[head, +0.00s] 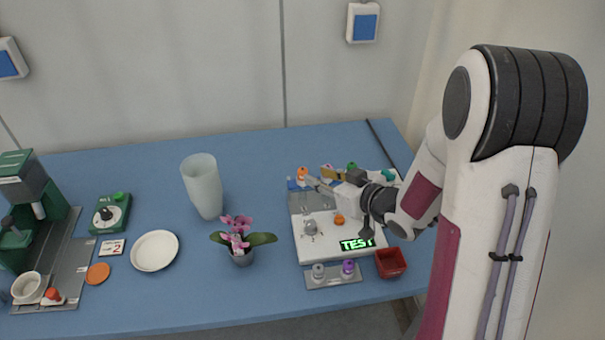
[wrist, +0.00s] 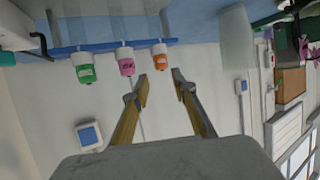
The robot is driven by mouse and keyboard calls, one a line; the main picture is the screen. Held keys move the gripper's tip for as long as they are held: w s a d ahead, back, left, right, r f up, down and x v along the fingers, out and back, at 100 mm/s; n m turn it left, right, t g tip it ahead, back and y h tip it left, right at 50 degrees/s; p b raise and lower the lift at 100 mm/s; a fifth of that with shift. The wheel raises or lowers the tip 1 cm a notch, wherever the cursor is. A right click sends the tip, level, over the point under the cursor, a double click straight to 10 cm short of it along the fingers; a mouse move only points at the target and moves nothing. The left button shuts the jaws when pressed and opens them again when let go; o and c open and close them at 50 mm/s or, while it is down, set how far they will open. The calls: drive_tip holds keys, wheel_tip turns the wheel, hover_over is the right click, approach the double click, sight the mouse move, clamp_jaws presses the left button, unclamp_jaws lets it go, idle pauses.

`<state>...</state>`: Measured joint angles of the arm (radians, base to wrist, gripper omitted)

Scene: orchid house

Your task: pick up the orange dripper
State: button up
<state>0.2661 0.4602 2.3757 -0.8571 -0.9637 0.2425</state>
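The orange dripper (head: 302,173) is at the back left corner of the grey and white station (head: 305,248). In the wrist view the orange dripper (wrist: 161,62), with a white top, is in a blue rail (wrist: 105,47), at the end of a row. A pink dripper (wrist: 126,67) and a green dripper (wrist: 85,73) are beside it. My gripper (wrist: 160,75) is open and empty, its two fingertips apart with the orange dripper just beyond them, roughly in line with the gap. In the head view my gripper (head: 316,182) is close beside the orange dripper; contact cannot be told.
A potted orchid (head: 242,257), a tall frosted vase (head: 203,186) and a white dish (head: 155,251) stand left of the station. A red bin (head: 391,263) and a grey holder (head: 333,282) are at its front. The table's back middle is clear.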

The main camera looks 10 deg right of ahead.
sight(303, 169)
drive_tip(key=shift+w+a+f, duration=0.1)
drive_tip(key=shift+x, duration=1.1)
drive_tip(key=shift+f+x, duration=0.2)
drive_tip(key=shift+x, duration=2.35)
drive_tip(key=shift+a, duration=0.15)
drive_tip(key=c, duration=0.6)
